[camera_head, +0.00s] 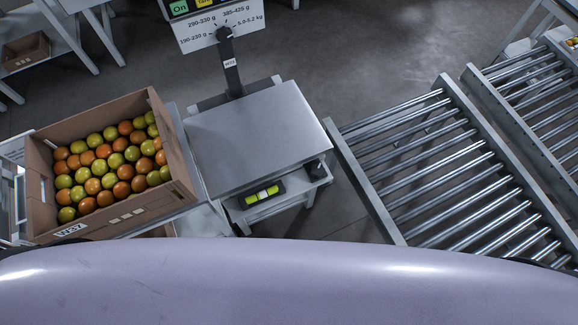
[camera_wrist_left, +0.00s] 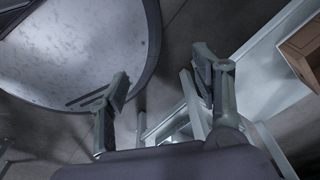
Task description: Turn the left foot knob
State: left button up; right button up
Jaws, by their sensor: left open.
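The scale has a bare grey platform (camera_head: 255,135) on a white stand. A spirit level with a yellow-green vial (camera_head: 262,195) sits at its front edge. A dark knob (camera_head: 316,169) shows at the front right corner of the scale. I cannot make out a left foot knob; the front left corner shows no clear knob. My left gripper (camera_wrist_left: 163,82) is open and empty in the left wrist view, with its two fingers apart over the floor and pale frame parts. Neither gripper shows in the head view.
A cardboard crate (camera_head: 180,166) of orange and green tomatoes stands left of the scale. A roller conveyor (camera_head: 385,219) lies to the right. The scale's post (camera_head: 231,70) carries a display and weight label. A brown box (camera_wrist_left: 304,52) on a pale surface shows in the left wrist view.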

pick_arm(q)
jog(key=w+d+b, duration=0.2)
jog(key=w+b, duration=0.2)
jog(key=w, duration=0.5)
jog(key=w+d+r+t+b, duration=0.1)
jog(key=w+d+r+b, duration=0.1)
jog(key=w+r+b, duration=0.55)
jog(key=w+d+r+t+b, duration=0.15)
jog(key=w+r, duration=0.35)
jog(key=r, duration=0.6)
jog(key=w+d+r+m+g+h+b, duration=0.1)
jog(key=w+d+r+m+h, duration=0.15)
jog(key=d+r+m, duration=0.55)
jog(key=w+d+r+m+g+h+b, duration=0.15)
jog(key=w+d+m, duration=0.35)
jog(key=d, duration=0.6)
jog(key=w+d+r+m+g+h+b, duration=0.1)
jog(key=w+d+r+m+h, duration=0.1)
jog(key=d+r+m, duration=0.5)
jog(key=m+y, duration=0.6)
jog(key=m, duration=0.5)
send_near(318, 171)
notch_tip(318, 171, down, 9)
jog(key=shift+r, duration=0.15)
